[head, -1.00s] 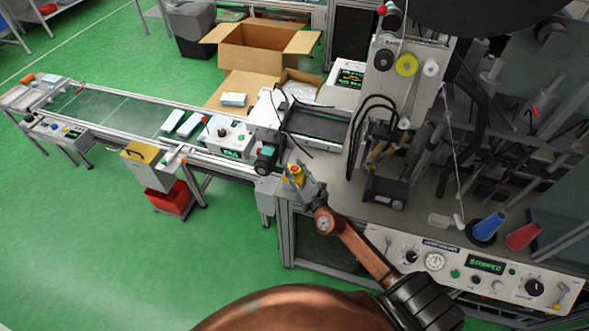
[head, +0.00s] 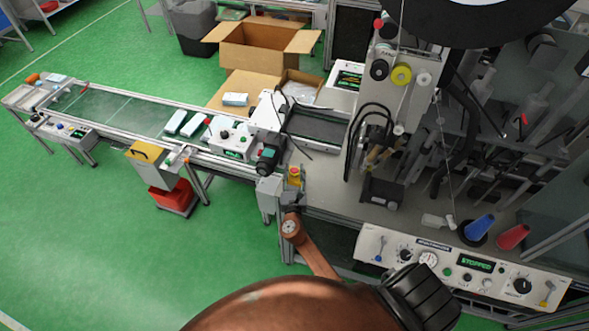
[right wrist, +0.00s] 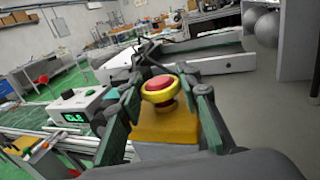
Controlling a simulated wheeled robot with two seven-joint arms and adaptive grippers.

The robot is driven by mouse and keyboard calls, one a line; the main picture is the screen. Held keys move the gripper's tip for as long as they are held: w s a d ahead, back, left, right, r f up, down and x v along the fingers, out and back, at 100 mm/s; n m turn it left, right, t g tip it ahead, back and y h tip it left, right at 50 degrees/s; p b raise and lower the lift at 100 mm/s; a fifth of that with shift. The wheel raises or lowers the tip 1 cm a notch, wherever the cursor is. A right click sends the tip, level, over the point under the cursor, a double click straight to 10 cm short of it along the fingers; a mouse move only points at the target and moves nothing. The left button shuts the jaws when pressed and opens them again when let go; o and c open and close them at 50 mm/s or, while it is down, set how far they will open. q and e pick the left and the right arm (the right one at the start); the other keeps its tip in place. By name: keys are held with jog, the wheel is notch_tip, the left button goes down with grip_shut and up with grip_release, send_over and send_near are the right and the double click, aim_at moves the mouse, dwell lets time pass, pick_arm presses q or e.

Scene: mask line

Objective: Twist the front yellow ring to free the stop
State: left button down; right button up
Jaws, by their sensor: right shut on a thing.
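The front stop is a red mushroom button with a yellow ring (right wrist: 158,92) on a yellow box (right wrist: 168,127), central in the right wrist view. In the head view the stop (head: 294,174) sits at the front left corner of the machine table. My right gripper (right wrist: 167,94) reaches it from the front, with one finger on each side, and is shut on the yellow ring. The exact finger contact is hard to see. In the head view the right gripper (head: 293,190) is small and just in front of the stop. My left gripper is not in view.
A control panel reading STOPPED (head: 477,263) is on the table's front at the right. Blue (head: 480,226) and red (head: 513,236) cones stand above it. Green floor is free at front left.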

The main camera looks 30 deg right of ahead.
jog(key=shift+f+m+g+h+b, duration=0.1)
jog(key=shift+m+g+h+b, duration=0.6)
jog(key=shift+m+g+h, duration=0.95)
jog(key=shift+h, duration=0.35)
jog(key=o, duration=1.2)
